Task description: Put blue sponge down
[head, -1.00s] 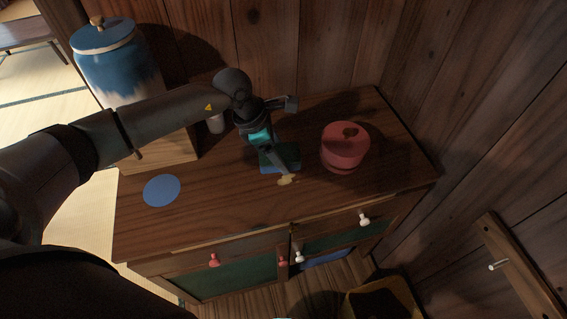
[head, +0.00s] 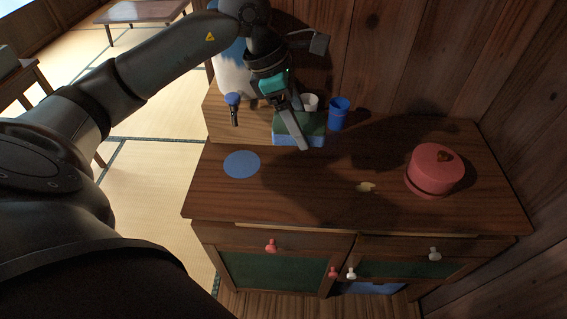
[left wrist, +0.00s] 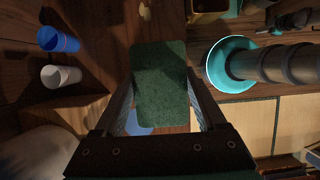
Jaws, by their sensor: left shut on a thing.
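The blue sponge (head: 291,139) has a dark green top and a blue lower layer. My left gripper (head: 299,128) is shut on it, with one finger across its near side in the head view. In the left wrist view the sponge (left wrist: 160,85) lies between both fingers, its green face toward the camera. It is over the back left part of the wooden cabinet top (head: 300,190), in front of the cups; I cannot tell how high above the wood. My right gripper is not in view.
A blue disc (head: 241,164) lies at the cabinet's left. A white cup (head: 311,101) and a blue cup (head: 339,115) stand behind the sponge. A wooden box (head: 225,121) is at the back left, a pink lidded pot (head: 434,172) at the right. The cabinet's middle is mostly clear.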

